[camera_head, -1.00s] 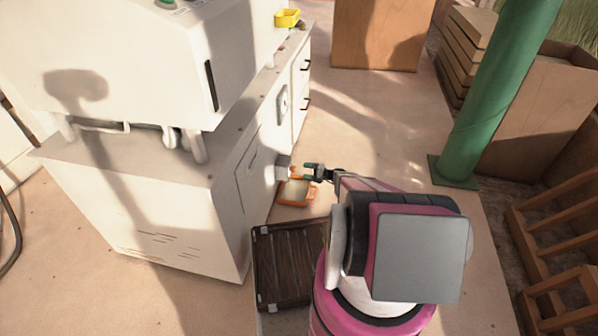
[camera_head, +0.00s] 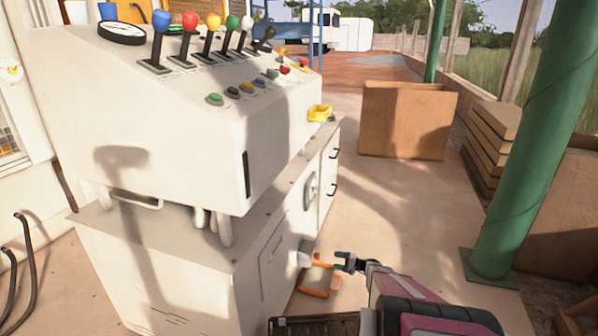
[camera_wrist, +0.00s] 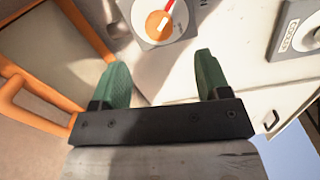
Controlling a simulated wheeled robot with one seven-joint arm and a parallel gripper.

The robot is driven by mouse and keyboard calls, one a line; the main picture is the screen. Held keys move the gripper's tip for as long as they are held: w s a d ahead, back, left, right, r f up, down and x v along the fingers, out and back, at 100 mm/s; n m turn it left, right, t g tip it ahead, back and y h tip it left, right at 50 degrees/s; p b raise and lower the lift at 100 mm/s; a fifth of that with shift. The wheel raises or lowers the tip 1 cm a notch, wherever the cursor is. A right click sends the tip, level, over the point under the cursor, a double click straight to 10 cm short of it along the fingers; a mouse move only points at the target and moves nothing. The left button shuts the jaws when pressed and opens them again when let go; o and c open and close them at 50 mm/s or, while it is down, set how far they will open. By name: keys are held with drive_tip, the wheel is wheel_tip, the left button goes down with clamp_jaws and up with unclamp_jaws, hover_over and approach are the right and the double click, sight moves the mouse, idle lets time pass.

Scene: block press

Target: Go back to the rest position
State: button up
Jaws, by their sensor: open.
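My gripper (camera_head: 343,261) is low beside the white machine (camera_head: 190,130), on the side of its base cabinet. In the wrist view my gripper (camera_wrist: 163,85) shows two green fingers spread apart with nothing between them. Beyond the fingers is a grey plate with an orange dial and a red-and-white pointer (camera_wrist: 160,18). In the head view an orange-framed tray (camera_head: 318,281) sits just left of and below my gripper. Its orange frame (camera_wrist: 30,105) also shows at the left of the wrist view.
Coloured levers (camera_head: 208,35) and buttons top the machine. A yellow container (camera_head: 319,113) sits on the cabinet's end. A wooden box (camera_head: 405,120) stands behind, and a green post (camera_head: 525,150) stands at right. The floor between them is clear. A dark slatted surface (camera_head: 315,326) lies below.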

drive_tip(key=s+a+r+n+g+h, duration=0.25)
drive_tip(key=s+a+r+g, duration=0.2)
drive_tip(key=s+r, duration=0.4)
drive_tip(key=s+a+r+n+g+h, duration=0.1)
drive_tip(key=s+a+r+g+h, duration=0.25)
drive_tip(key=s+a+r, duration=0.5)
drive_tip(key=s+d+r+n+t+h, duration=0.1)
drive_tip(key=s+d+r+n+h, duration=0.1)
drive_tip(key=s+r+h, duration=0.8)
drive_tip(key=s+d+r, duration=0.1)
drive_tip(key=s+r, duration=0.4)
drive_tip(key=r, duration=0.4)
drive_tip(key=shift+d+t, duration=0.4)
